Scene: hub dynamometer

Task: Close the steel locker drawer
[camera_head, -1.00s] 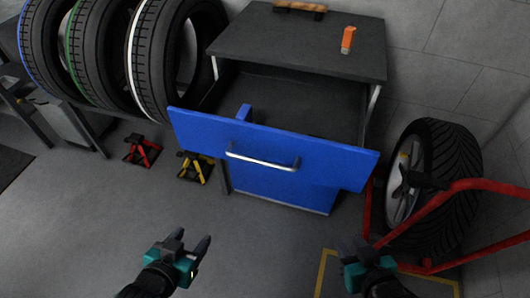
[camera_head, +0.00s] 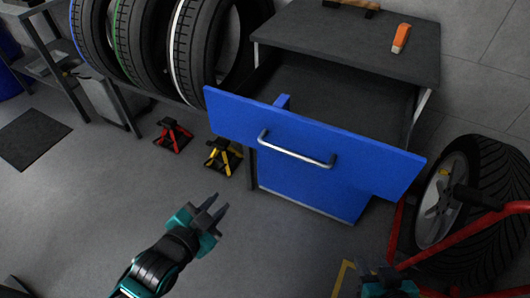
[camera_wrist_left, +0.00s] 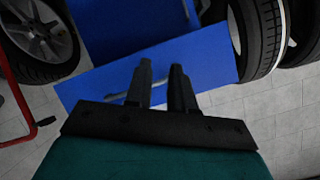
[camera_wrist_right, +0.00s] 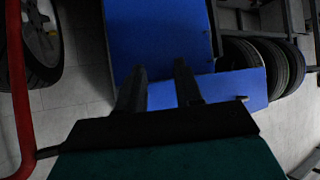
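The blue-fronted drawer (camera_head: 350,155) of the dark-topped locker (camera_head: 345,45) is pulled well out, and its inside shows empty. A silver bar handle (camera_head: 296,150) crosses its front. My left gripper (camera_head: 216,208) is open and empty, below and left of the drawer front, apart from it. In the left wrist view the blue front (camera_wrist_left: 205,60) lies beyond the parted fingers (camera_wrist_left: 160,85). My right gripper (camera_head: 388,278) is low at the bottom edge, partly cut off. The right wrist view shows its fingers (camera_wrist_right: 160,85) parted and empty, with the blue locker front (camera_wrist_right: 165,40) beyond.
An orange object (camera_head: 401,38) and a wooden-handled item (camera_head: 352,5) lie on the locker top. Red (camera_head: 172,135) and yellow (camera_head: 223,155) jack stands are on the floor at left. A red-framed cart with a wheel (camera_head: 480,210) stands close at right. Floor before the drawer is clear.

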